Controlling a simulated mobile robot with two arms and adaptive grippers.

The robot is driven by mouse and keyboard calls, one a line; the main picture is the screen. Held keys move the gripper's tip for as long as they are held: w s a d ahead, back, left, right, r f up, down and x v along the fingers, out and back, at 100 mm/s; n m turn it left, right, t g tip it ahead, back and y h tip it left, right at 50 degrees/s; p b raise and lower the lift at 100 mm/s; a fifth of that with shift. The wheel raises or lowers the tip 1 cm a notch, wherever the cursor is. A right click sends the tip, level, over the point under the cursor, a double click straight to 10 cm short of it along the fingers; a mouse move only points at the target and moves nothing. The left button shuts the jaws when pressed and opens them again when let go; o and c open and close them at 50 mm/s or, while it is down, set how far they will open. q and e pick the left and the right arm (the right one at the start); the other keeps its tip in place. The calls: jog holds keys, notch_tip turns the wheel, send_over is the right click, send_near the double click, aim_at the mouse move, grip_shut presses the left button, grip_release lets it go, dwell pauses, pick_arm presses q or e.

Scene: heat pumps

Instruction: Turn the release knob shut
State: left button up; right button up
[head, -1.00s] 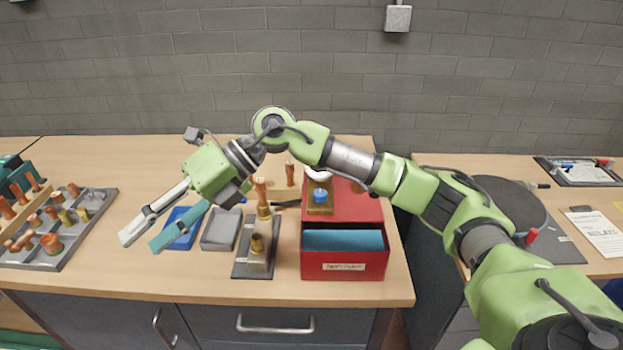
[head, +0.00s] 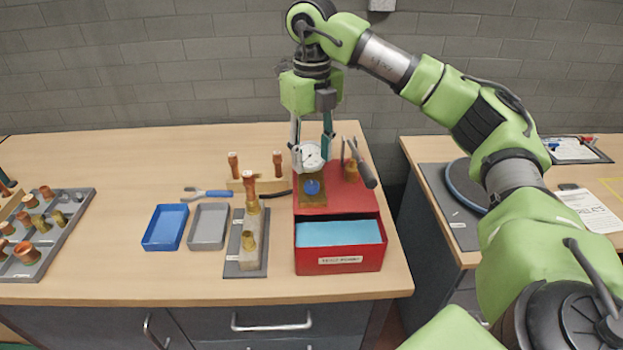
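The small blue knob (head: 312,187), which I take to be the release knob, is on a brass-coloured block at the front of the red box's top. I cannot tell from its look whether it is open or shut. A round white-faced gauge (head: 309,156) stands just behind and above it. My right gripper (head: 312,146) points straight down over the red box, fingers apart on either side of the gauge in the picture. I cannot tell whether they touch it. The fingertips show above the knob, not on it. My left gripper is out of view.
The red box (head: 340,262) has an open front compartment with a blue lining. A dark-handled tool (head: 364,168) stands on it at right. Left are a copper-and-brass fitting stand (head: 248,235), grey tray (head: 208,228), blue tray (head: 165,228) and pliers (head: 208,193). The table's left middle is clear.

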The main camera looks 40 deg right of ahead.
aim_at(312, 184)
notch_tip(312, 184, down, 7)
jog(key=shift+r+p, duration=0.1)
jog(key=shift+p, duration=0.4)
jog(key=c, duration=1.1)
